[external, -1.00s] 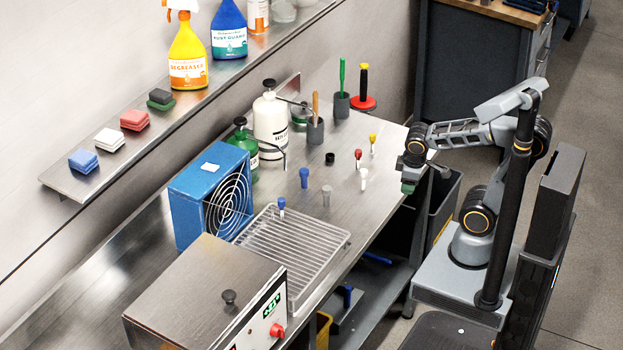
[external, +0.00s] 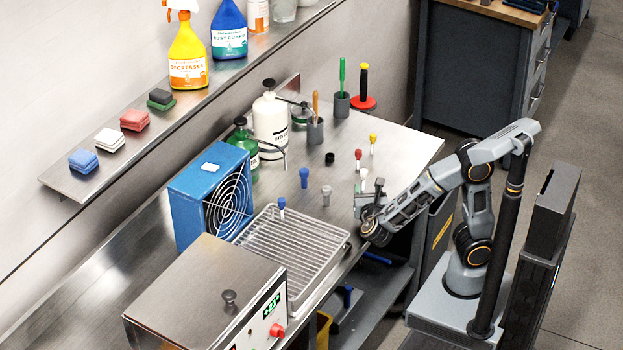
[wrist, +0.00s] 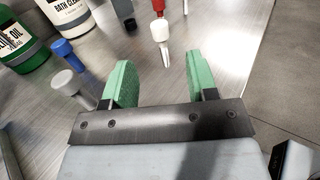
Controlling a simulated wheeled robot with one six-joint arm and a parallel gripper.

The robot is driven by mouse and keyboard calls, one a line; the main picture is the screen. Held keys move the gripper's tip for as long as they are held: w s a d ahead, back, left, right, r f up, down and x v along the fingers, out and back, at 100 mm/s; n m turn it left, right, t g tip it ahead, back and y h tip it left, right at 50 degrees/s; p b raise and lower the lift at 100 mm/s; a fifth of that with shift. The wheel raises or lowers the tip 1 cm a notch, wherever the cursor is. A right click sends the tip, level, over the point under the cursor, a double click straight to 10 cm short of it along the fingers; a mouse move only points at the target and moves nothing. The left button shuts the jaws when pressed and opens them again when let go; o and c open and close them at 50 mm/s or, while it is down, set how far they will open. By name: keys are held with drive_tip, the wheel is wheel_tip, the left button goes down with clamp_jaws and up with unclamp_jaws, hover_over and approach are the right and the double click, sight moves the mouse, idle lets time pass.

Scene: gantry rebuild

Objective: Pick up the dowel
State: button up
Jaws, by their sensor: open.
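Several small pegs with coloured tops stand on the steel bench; I cannot tell which one is the dowel. A white-topped peg (external: 363,174) stands closest to my gripper (external: 369,194). In the wrist view this white peg (wrist: 160,32) stands ahead of the gap between my green fingers (wrist: 161,75), apart from them. A red-topped peg (external: 358,154) is just behind it, and a yellow-topped one (external: 373,138) farther back. A blue peg (external: 304,173) and a grey peg (external: 326,190) stand to the left. My gripper is open and empty, low near the bench's front edge.
A wire rack (external: 320,243) with another blue-topped peg lies left of my gripper. A black cap (external: 329,158) and cups holding a green stick (external: 342,74) and a wooden-handled tool (external: 315,104) stand behind. A blue fan box (external: 190,208) and bottles are farther left.

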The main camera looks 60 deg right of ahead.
sight(364, 175)
drive_tip(key=shift+b+x, duration=0.4)
drive_tip(key=shift+x, duration=4.1)
drive_tip(key=shift+c, duration=0.4)
clamp_jaws()
